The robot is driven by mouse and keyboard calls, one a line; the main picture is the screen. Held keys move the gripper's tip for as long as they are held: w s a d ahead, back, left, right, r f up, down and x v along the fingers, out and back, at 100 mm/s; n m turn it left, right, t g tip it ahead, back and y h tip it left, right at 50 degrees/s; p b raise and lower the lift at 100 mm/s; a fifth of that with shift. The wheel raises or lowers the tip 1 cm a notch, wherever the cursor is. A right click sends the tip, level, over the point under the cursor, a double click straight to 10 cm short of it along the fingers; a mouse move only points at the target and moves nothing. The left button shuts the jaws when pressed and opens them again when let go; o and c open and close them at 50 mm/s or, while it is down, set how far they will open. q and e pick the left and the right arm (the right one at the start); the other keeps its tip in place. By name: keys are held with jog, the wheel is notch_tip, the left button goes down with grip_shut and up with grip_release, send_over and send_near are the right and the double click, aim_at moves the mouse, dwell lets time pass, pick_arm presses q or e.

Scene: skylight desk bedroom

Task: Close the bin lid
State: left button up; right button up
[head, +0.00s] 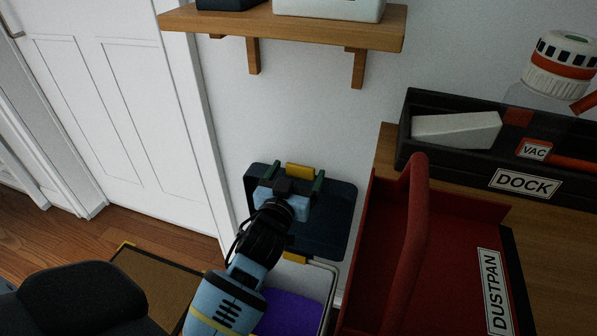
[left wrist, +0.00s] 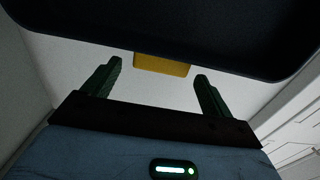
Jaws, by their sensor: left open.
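The bin lid (head: 335,215) is a dark navy panel standing open, close to the white wall. A yellow tab (head: 299,170) sits on its top edge, and a yellow piece (head: 294,258) shows at its lower edge. The bin (head: 333,280) below has a pale rim and a purple inside, partly hidden by my left arm. My left gripper (head: 291,180) is open in front of the lid, its green fingers either side of the tab. In the left wrist view, the lid (left wrist: 200,28) fills the top and the tab (left wrist: 162,65) shows between the fingertips; contact cannot be told. My right gripper is out of view.
A red dustpan (head: 450,240) lies on the wooden desk at right, its raised wall near the lid. A black dock tray (head: 445,160) stands behind it. A wooden shelf (head: 300,27) juts out above. A white door (head: 110,100) and brown mat (head: 155,285) are at left.

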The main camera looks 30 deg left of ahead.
pick_arm(q)
jog(key=shift+w+a, duration=0.15)
jog(key=shift+w, duration=0.55)
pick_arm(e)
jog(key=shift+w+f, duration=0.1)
pick_arm(q)
jog(key=shift+c, duration=0.4)
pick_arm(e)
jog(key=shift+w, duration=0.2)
